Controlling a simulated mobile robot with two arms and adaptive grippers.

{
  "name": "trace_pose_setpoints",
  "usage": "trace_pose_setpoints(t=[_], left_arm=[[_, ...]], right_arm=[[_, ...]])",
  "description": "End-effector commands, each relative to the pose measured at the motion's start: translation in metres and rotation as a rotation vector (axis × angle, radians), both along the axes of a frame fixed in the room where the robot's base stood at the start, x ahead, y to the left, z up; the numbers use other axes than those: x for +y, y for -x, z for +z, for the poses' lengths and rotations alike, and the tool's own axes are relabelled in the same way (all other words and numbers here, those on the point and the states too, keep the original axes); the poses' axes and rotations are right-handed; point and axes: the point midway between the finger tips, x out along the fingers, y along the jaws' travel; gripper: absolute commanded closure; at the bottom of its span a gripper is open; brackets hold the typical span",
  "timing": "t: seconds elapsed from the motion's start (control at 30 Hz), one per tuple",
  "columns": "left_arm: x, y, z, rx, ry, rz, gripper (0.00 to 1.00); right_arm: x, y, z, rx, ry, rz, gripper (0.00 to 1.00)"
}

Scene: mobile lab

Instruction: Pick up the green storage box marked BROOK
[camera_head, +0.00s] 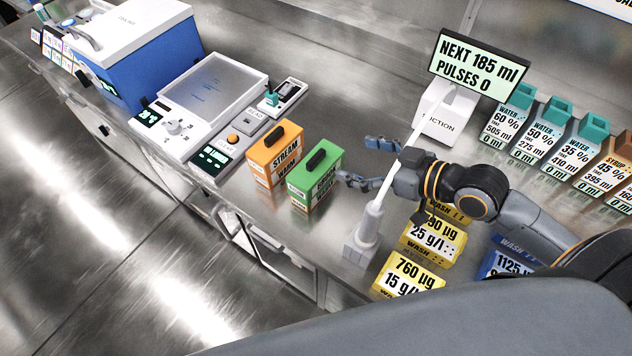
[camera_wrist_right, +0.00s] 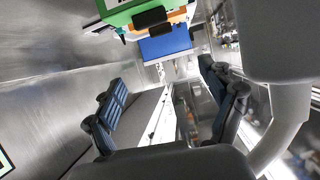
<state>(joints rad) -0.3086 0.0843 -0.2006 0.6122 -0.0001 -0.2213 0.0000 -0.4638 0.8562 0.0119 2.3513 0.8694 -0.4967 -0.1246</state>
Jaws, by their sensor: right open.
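The green storage box (camera_head: 314,184) stands upright on the steel bench, with a black handle on top and a label too small to read surely. It also shows at the top of the right wrist view (camera_wrist_right: 122,14), cut off by the frame edge. My right gripper (camera_head: 366,163) is open and empty, just right of the green box and apart from it, its fingers pointing towards the box. Its two fingers also show spread apart in the right wrist view (camera_wrist_right: 168,100). My left gripper is in neither view.
An orange box (camera_head: 267,160) marked STREAM stands close left of the green box. A white pump-like column (camera_head: 366,235) stands below my right gripper, near yellow labelled blocks (camera_head: 434,241). A display sign (camera_head: 478,64) stands behind. The bench's front edge lies close to the boxes.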

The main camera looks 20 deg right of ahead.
Motion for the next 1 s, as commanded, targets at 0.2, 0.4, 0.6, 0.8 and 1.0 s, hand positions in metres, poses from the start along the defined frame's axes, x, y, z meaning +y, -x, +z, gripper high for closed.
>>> trace_pose_setpoints(t=[0.2, 0.4, 0.6, 0.8, 1.0], left_arm=[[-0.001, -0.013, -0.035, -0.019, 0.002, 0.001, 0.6], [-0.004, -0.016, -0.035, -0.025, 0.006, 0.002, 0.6], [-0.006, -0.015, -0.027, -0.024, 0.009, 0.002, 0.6], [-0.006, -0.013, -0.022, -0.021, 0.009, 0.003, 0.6], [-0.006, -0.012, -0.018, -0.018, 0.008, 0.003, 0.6]], right_arm=[[0.0, 0.0, -0.035, 0.0, 0.0, 0.0, 0.17], [0.003, -0.006, -0.039, -0.002, -0.001, -0.002, 0.17], [0.019, -0.029, -0.048, -0.003, -0.005, -0.004, 0.17], [0.034, -0.049, -0.06, 0.0, -0.003, -0.002, 0.17], [0.04, -0.06, -0.066, 0.0, -0.003, -0.001, 0.17]])
